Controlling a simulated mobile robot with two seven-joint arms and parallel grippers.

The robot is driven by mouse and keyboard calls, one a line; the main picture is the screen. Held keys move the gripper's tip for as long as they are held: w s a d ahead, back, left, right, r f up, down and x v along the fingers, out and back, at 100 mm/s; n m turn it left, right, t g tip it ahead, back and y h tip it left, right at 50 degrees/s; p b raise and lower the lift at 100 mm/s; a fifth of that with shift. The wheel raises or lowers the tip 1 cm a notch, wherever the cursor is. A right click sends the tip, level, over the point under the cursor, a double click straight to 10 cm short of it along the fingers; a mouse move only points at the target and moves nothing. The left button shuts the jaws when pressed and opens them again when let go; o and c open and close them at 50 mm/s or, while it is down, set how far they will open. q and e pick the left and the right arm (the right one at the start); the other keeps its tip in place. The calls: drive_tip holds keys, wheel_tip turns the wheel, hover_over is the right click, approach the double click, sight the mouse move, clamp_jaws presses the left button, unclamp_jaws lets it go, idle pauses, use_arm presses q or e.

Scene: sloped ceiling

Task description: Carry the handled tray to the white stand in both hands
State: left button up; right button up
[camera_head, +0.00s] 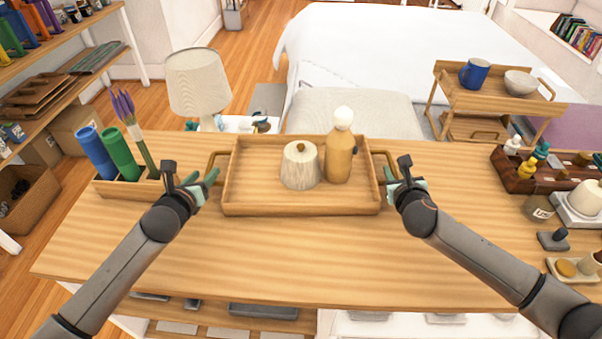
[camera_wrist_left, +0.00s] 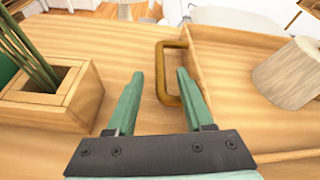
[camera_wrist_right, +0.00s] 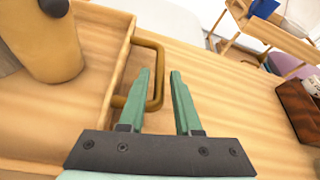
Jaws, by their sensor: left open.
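The wooden handled tray (camera_head: 300,207) sits flat on the wooden table. It carries a whitish lidded pot (camera_head: 300,170) and a tan bottle with a white round top (camera_head: 339,160). My left gripper (camera_head: 212,176) is open at the tray's left handle (camera_wrist_left: 162,75), with the handle's outer bar between and beyond its fingertips. My right gripper (camera_head: 390,174) is at the right handle (camera_wrist_right: 157,85). Its fingers are closer together but stand apart on either side of the handle bar. I cannot clearly identify the white stand.
A wooden holder (camera_head: 130,187) with blue and green cylinders stands left of the tray. A dark wooden box (camera_head: 520,182) and small items crowd the table's right end. A lamp (camera_head: 198,85), a bed (camera_head: 400,50) and a wooden cart (camera_head: 490,98) lie beyond. The front tabletop is clear.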

sight(208, 168)
use_arm(q)
drive_tip(key=shift+x, duration=2)
use_arm(e)
drive_tip(key=shift+x, duration=2.05)
use_arm(q)
drive_tip(key=c, duration=0.6)
use_arm(e)
clamp_jaws()
use_arm(q)
clamp_jaws()
drive_tip(key=shift+r, duration=0.25)
use_arm(e)
drive_tip(key=shift+r, duration=0.25)
